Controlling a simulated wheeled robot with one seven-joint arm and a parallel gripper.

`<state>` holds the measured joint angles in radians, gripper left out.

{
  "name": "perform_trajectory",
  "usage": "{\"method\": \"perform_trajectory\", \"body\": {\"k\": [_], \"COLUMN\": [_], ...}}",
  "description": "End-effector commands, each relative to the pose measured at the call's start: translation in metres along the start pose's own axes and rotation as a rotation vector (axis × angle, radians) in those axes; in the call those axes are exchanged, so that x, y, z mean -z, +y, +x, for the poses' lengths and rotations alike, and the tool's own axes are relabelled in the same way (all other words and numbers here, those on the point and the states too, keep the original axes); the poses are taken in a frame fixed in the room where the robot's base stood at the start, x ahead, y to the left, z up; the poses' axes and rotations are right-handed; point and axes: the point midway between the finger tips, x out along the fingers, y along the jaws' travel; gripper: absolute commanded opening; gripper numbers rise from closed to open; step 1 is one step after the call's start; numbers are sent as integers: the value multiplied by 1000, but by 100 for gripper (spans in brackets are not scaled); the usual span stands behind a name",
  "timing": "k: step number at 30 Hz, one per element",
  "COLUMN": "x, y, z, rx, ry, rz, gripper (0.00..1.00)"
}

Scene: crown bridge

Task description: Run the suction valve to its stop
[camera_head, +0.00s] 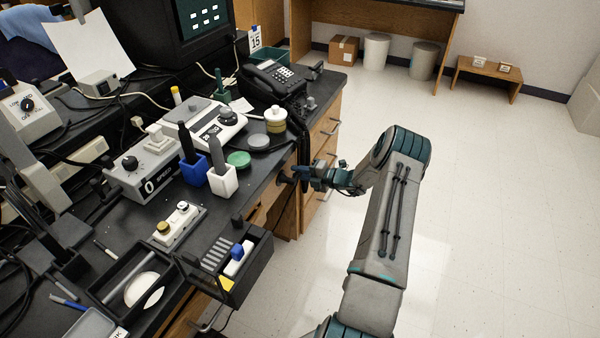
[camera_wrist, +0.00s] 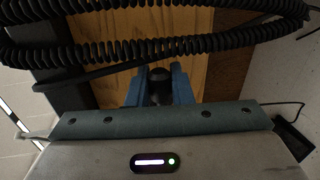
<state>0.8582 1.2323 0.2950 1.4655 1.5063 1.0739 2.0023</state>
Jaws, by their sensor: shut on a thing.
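My gripper (camera_head: 291,176) reaches in from the right to the front edge of the black bench. In the wrist view its two blue fingers (camera_wrist: 160,86) stand either side of a small dark rounded knob (camera_wrist: 160,75), and they are shut on it. I take this knob to be the suction valve, at the wooden front under the bench top. Its stem and how far it is turned cannot be made out. In the head view the knob is hidden by my gripper.
Black coiled hoses (camera_wrist: 130,45) cross the wrist view close above the fingers. On the bench (camera_head: 262,163) stand a scale (camera_head: 208,120), a telephone (camera_head: 272,78) and blue and white holders (camera_head: 222,180). Wooden drawers (camera_head: 325,135) lie beyond my gripper. The floor (camera_head: 480,200) to the right is clear.

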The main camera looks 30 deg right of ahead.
Motion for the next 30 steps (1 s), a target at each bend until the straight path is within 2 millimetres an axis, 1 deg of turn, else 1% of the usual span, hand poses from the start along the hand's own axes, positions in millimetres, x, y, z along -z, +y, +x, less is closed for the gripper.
{"method": "perform_trajectory", "body": {"k": [2,3,4,5,13,17,20,27,30], "x": [-1,-1,-1,-1,0,-1,-1,-2,-1], "y": [-1,-1,-1,-1,0,0,0,0,0], "z": [-1,-1,-1,-1,0,-10,-27,-83,-104], "rx": [2,2,2,2,1,1,2,2,1], "ry": [-2,-2,-2,-2,0,-2,-4,-6,-5], "rz": [-1,-1,-1,-1,-1,-1,-1,-1,0], "gripper": [0,28,37,39,39,39,39,39,39]}}
